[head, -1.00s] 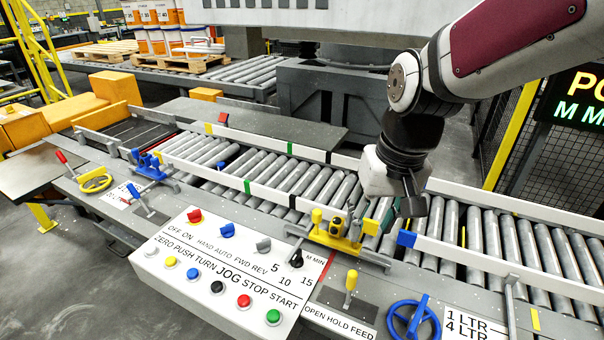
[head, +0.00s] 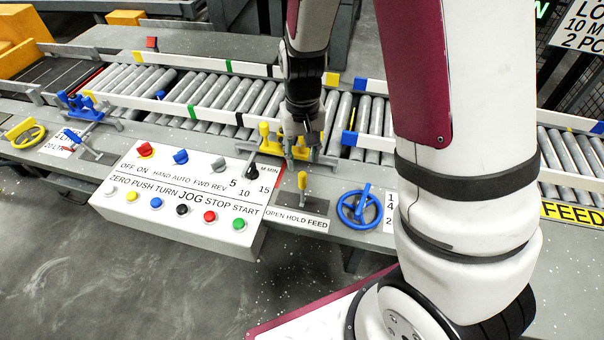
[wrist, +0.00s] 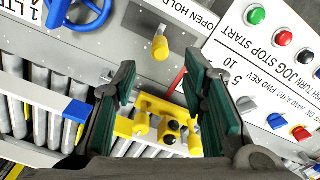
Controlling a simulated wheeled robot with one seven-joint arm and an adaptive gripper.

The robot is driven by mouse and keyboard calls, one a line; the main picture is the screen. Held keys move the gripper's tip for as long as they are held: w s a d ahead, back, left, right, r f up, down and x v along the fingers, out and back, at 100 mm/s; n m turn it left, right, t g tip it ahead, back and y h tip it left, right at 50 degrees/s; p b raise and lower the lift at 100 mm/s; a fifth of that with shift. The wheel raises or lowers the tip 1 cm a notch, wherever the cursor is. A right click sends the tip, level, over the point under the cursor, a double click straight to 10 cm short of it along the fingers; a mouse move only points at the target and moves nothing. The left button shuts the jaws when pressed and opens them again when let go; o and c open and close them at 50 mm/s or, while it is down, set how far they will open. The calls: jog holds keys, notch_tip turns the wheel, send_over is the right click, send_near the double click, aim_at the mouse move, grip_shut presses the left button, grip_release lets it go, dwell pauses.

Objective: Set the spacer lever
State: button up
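The lever with the yellow handle (head: 302,180) stands on a dark plate beside the words OPEN HOLD FEED. It also shows in the wrist view as a yellow knob (wrist: 160,47), just beyond the space between the fingertips. My gripper (head: 302,163) hangs above and behind the lever, close to the yellow spacer unit (head: 266,142). In the wrist view my gripper (wrist: 158,66) is open, its green-padded fingers wide apart with nothing held. The yellow spacer unit (wrist: 143,106) lies beneath and between the fingers there. I cannot tell the exact gap from fingertips to lever.
A white control panel (head: 180,190) with several knobs and buttons is left of the lever. A blue handwheel (head: 358,207) is close on its right. The roller conveyor (head: 200,92) with white guide rails runs behind. A yellow handwheel (head: 25,133) is far left.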

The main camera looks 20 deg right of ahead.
aim_at(302, 173)
notch_tip(302, 173, down, 8)
dwell(0.4)
grip_shut()
